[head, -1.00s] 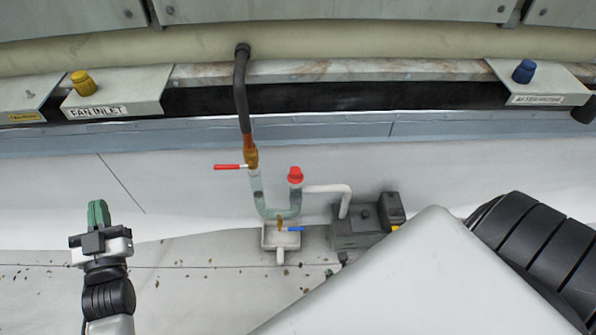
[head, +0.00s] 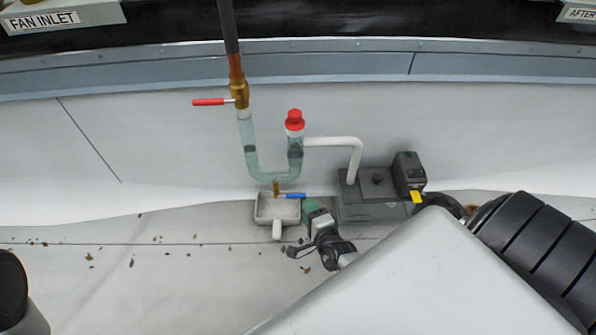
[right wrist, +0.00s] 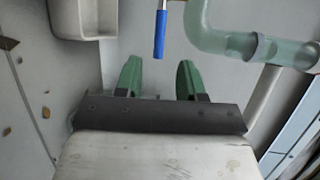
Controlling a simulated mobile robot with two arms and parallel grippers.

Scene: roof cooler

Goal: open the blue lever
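The blue lever (head: 291,195) sticks out to the right from a small brass valve (head: 276,187) under the clear U-shaped pipe (head: 272,175). It lies level above the white drain cup (head: 262,218). In the right wrist view the blue lever (right wrist: 160,34) hangs ahead of the fingers, between their lines and apart from them. My right gripper (head: 309,207) is just right of and below the lever's end. Its green fingers (right wrist: 158,75) are spread apart with nothing between them. My left gripper does not show; a dark part of my left arm is at the lower left.
A red lever (head: 208,102) sits on the upper brass valve, and a red cap (head: 294,120) tops the pipe's right branch. A grey pump box (head: 375,195) with a white hose (head: 355,160) stands close right of my right gripper. Debris litters the floor; the left floor is open.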

